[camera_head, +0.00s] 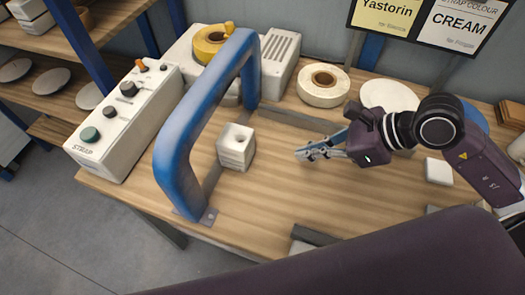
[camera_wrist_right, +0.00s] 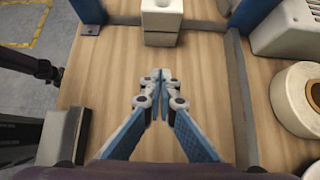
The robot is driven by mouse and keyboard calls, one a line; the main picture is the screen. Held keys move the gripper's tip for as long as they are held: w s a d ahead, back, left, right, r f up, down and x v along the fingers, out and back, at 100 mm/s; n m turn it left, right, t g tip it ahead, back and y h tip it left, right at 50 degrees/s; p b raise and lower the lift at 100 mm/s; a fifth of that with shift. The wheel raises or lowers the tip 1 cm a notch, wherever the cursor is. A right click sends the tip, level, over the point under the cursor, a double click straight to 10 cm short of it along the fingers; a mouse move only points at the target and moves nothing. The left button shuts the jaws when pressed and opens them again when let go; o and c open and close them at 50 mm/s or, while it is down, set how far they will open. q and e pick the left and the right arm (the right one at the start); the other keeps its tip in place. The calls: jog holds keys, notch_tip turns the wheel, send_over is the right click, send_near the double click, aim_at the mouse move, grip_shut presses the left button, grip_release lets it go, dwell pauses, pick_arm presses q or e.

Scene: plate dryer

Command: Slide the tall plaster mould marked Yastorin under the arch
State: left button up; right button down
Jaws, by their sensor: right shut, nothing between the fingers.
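A white plaster mould (camera_head: 236,148), a squarish block with a hole in its top, stands upright on the wooden bench. It also shows at the top of the wrist view (camera_wrist_right: 161,38). I can read no marking on it. The blue arch (camera_head: 178,135) spans the bench just left of it; the mould stands at the opening between its legs, and I cannot tell how much is beneath. My right gripper (camera_head: 301,153) is shut and empty, right of the mould and apart from it; its tips also show in the wrist view (camera_wrist_right: 161,76). My left gripper is not in view.
A STRAP control box (camera_head: 120,112) stands beyond the arch. A tape roll (camera_head: 323,83) and a white disc (camera_head: 389,95) lie behind my gripper. A low white block (camera_head: 438,170) lies right. A sign (camera_head: 387,20) reads Yastorin. Bare wood separates gripper and mould.

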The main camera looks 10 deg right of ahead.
aim_at(250, 151)
jog(key=b+x, duration=0.1)
jog(key=x, duration=0.7)
jog(key=shift+w+a+f, duration=0.1)
jog(key=shift+a, duration=0.05)
jog(key=w+a, duration=0.1)
jog(key=a+p, duration=0.1)
jog(key=shift+w+a+f, duration=0.15)
jog(key=shift+w+a, duration=0.2)
jog(key=shift+w, duration=0.05)
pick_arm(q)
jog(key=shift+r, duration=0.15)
pick_arm(e)
jog(key=shift+w+a+f, duration=0.1)
jog(key=shift+w+a, duration=0.25)
jog(key=shift+a, duration=0.2)
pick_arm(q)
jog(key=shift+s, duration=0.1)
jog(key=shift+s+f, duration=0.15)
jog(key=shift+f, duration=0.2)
pick_arm(e)
jog(key=shift+w+a, duration=0.45)
jog(key=shift+a, duration=0.25)
jog(key=shift+w+a, duration=0.45)
jog(key=shift+a, duration=0.25)
